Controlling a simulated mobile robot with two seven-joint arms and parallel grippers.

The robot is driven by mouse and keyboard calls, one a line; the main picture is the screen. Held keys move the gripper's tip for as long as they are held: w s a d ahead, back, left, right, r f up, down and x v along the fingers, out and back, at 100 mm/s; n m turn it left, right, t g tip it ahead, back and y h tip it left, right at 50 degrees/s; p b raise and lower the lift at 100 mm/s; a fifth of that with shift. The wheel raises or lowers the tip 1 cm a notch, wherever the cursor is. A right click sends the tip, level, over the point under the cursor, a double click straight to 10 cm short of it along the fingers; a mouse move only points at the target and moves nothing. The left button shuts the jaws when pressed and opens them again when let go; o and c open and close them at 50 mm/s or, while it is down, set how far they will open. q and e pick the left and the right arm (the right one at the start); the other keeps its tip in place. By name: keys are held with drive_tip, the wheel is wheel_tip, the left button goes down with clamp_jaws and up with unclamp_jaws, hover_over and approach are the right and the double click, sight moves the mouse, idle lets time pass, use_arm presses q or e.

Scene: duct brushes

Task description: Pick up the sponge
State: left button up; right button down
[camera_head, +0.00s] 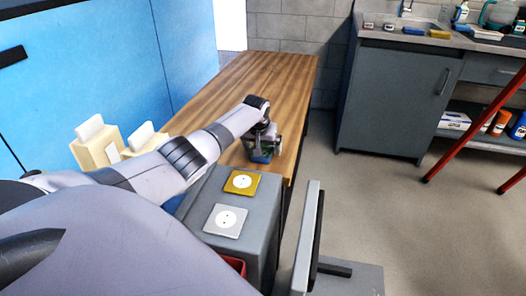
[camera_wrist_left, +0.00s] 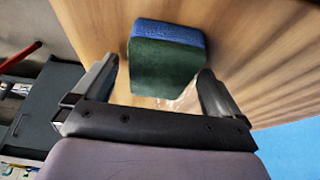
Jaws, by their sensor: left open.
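The sponge (camera_wrist_left: 165,60), a block with a dark green face and a blue strip, lies on the wooden bench top (camera_wrist_left: 255,50). In the head view the sponge (camera_head: 262,156) is a small green and blue patch, mostly hidden under my left gripper (camera_head: 266,148). In the wrist view the left gripper (camera_wrist_left: 158,78) is open, with one finger on each side of the sponge. Whether the fingers touch it cannot be told. The right gripper is out of view.
A grey box (camera_head: 266,205) with a yellow plate (camera_head: 242,182) and a white plate (camera_head: 225,220) stands at the bench's near end. Cream blocks (camera_head: 97,145) stand left by the blue panel (camera_head: 90,70). A sink cabinet (camera_head: 395,95) stands at right. The far bench top is clear.

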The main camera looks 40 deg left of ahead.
sight(263, 148)
use_arm(q)
drive_tip(key=shift+f, duration=0.3)
idle(0.4)
drive_tip(key=c, duration=1.1)
drive_tip(key=shift+c, duration=0.2)
drive_tip(key=shift+r, duration=0.1)
wheel_tip(263, 148, up, 20)
drive_tip(key=p, duration=0.4)
drive_tip(key=shift+r, duration=0.25)
drive_tip(key=shift+o, duration=0.8)
